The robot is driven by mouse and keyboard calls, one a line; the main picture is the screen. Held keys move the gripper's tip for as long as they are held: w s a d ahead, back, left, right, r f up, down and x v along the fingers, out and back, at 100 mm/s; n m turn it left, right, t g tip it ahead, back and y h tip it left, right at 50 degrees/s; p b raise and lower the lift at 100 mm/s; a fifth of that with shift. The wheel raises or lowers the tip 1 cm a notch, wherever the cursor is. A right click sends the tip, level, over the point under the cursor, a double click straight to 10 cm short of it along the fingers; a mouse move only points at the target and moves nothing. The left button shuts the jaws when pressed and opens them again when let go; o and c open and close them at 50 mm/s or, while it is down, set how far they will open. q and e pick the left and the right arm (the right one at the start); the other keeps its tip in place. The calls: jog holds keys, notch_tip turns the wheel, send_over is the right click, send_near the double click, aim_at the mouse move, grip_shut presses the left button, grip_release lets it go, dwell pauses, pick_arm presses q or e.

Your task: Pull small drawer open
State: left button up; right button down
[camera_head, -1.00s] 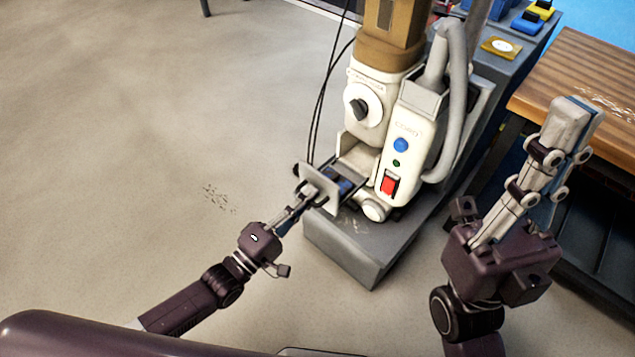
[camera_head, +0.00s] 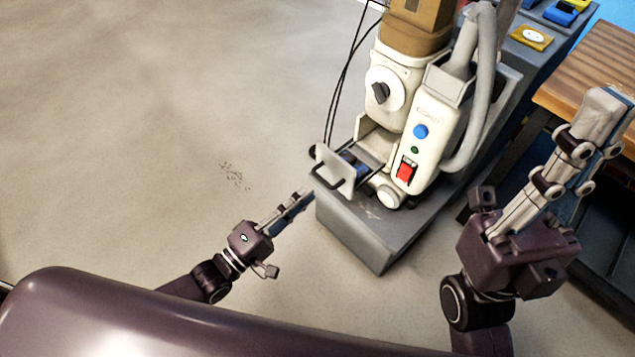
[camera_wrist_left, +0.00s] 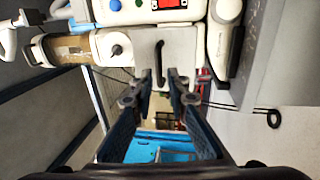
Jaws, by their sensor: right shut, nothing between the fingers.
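The small drawer (camera_head: 335,176) is in the lower front of the white machine. Its pale front plate stands out from the machine body, with a blue interior showing behind it. A dark handle (camera_head: 328,182) is on the plate. The drawer front (camera_wrist_left: 165,47) and its handle also show ahead of the fingers in the left wrist view. My left gripper (camera_head: 304,198) is just in front of the plate, apart from the handle. Its fingers (camera_wrist_left: 161,76) are parted with nothing between them. My right gripper (camera_head: 608,108) is shut and empty, raised at the right, far from the drawer.
The white machine (camera_head: 425,135) with a blue button, red switch and grey hose stands on a grey base (camera_head: 368,235). A wooden-topped bench (camera_head: 590,65) is at the right, behind my right gripper. The floor at left is clear.

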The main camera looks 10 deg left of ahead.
pick_arm(q)
jog(key=v, duration=0.5)
jog(key=shift+s+a, duration=0.2)
jog(key=shift+s, duration=0.05)
